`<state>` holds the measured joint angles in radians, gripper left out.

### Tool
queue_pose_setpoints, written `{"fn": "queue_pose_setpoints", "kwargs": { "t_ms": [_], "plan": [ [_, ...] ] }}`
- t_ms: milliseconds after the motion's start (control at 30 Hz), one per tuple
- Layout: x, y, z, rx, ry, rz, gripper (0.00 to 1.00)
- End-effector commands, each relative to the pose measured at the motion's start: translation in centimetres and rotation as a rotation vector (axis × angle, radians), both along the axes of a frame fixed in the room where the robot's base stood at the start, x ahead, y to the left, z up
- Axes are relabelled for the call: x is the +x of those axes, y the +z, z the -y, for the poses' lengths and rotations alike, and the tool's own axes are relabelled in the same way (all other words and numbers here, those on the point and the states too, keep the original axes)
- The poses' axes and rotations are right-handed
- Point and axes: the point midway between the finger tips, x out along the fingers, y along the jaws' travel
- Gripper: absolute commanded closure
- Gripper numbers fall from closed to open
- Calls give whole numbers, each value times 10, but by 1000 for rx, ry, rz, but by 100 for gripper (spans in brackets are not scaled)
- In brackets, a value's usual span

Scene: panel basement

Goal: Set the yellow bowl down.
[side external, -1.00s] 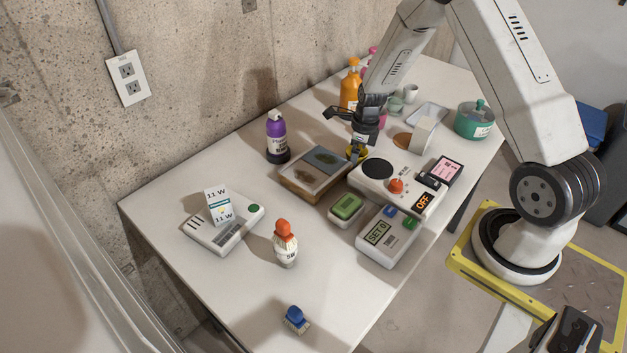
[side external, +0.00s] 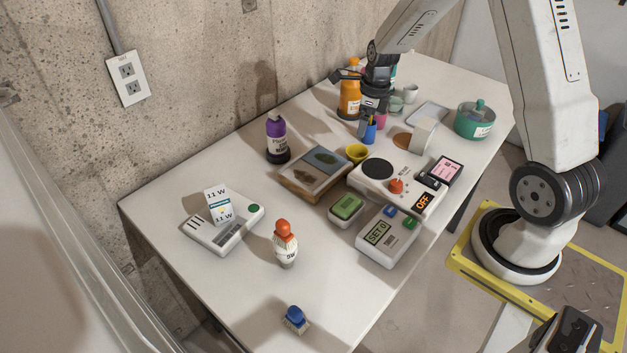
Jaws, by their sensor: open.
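The yellow bowl (side external: 357,153) is small and sits upright on the white table, between the wooden tray and the white device with the black round plate. Nothing holds it. My gripper (side external: 368,132) is open above and a little behind the bowl, apart from it. Its fingers point down, with a blue part showing at the tips. The space between the fingers looks empty.
The wooden tray (side external: 290,184) lies left of the bowl and the white device (side external: 398,203) right of it. An orange bottle (side external: 349,98), cups and a green pot (side external: 474,121) stand behind. A purple bottle (side external: 277,139) stands at left.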

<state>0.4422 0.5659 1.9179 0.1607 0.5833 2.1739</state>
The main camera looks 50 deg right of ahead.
Motion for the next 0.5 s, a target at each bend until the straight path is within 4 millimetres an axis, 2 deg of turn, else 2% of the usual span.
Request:
{"fn": "queue_pose_setpoints", "kwargs": {
  "t_ms": [200, 500],
  "plan": [
    [-2, 16, 1, -1, 0, 0, 0],
    [-2, 19, 1, 0, 0, 0, 0]
  ]
}}
